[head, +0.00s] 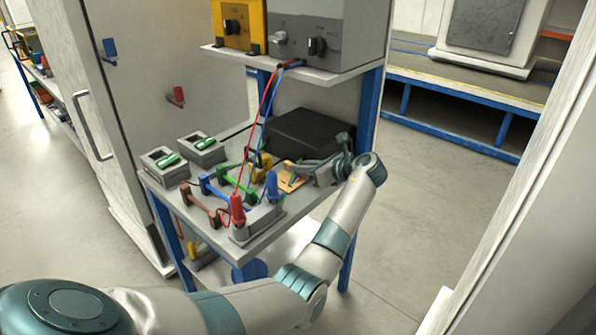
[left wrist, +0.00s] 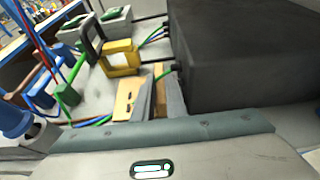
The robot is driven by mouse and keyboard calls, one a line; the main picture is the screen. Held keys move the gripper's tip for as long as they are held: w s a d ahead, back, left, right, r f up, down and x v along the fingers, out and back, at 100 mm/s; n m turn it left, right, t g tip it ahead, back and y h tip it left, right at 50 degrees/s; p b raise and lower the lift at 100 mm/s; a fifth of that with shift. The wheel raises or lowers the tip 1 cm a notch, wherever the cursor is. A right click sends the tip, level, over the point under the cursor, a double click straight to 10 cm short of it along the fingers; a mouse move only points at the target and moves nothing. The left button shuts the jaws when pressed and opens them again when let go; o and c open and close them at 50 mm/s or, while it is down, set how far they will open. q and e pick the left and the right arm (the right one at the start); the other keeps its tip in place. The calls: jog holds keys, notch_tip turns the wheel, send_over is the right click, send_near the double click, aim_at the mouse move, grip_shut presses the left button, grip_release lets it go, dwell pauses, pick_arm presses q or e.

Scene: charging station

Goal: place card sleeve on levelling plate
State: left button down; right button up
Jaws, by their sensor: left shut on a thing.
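My left gripper (head: 308,168) reaches in from the right side of the bench top, low over its front right part. In the left wrist view its grey fingers (left wrist: 160,98) are shut on a narrow tan-brown piece (left wrist: 160,88), seemingly the card sleeve. Most of that piece is hidden between the fingers. A flat tan plate with small dark holes (left wrist: 128,96), seemingly the levelling plate, lies just left of the fingers. The plate also shows in the head view (head: 289,183), partly behind the gripper. I cannot tell whether the held piece touches it. My right gripper is out of view.
A black box (head: 305,134) stands close behind the gripper. A yellow clamp-like block (head: 261,166), coloured handles, and red and blue plugs (head: 237,210) crowd the left side. Red and blue cables hang from the shelf above. Two grey sockets (head: 165,167) stand at the far left.

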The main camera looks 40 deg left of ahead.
pick_arm(q)
jog(key=shift+r, duration=0.7)
notch_tip(320, 180, up, 3)
jog(key=shift+f, duration=0.15)
jog(key=w+r+v, duration=0.1)
jog(key=v, duration=1.2)
jog(key=shift+w+a+r, duration=0.15)
jog(key=shift+w+r, duration=0.15)
jog(key=shift+r, duration=0.1)
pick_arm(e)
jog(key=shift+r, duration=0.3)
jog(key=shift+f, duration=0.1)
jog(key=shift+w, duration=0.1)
